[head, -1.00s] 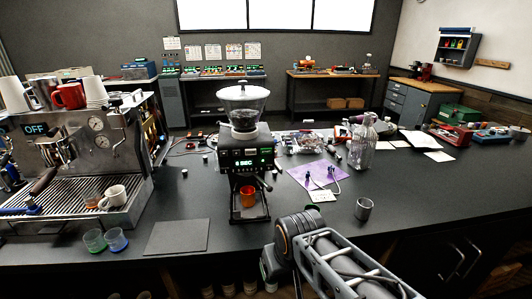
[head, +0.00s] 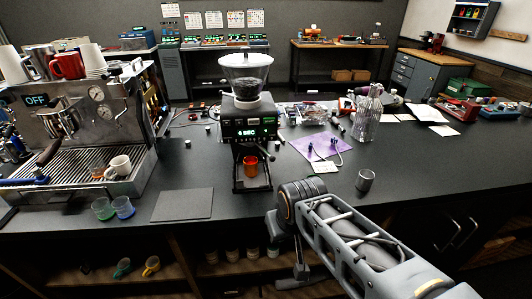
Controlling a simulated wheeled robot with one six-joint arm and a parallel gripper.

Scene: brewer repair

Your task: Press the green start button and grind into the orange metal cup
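The black grinder (head: 245,185) stands upright on the counter, with a clear hopper of dark beans (head: 246,80) on top. Its front panel shows a lit green display (head: 246,133) that seems to read 6 SEC. Green lights (head: 268,120) glow at the panel's upper right; which one is the start button is too small to tell. The orange metal cup (head: 250,166) stands upright on the grinder's base, below the panel; its contents are hidden. My arm reaches in from the lower right, in front of the counter. A dark part near its end hangs below the joint; no fingertips are clear.
An espresso machine (head: 75,140) marked OFF stands at the left. The counter's front edge lies between my arm and the grinder.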

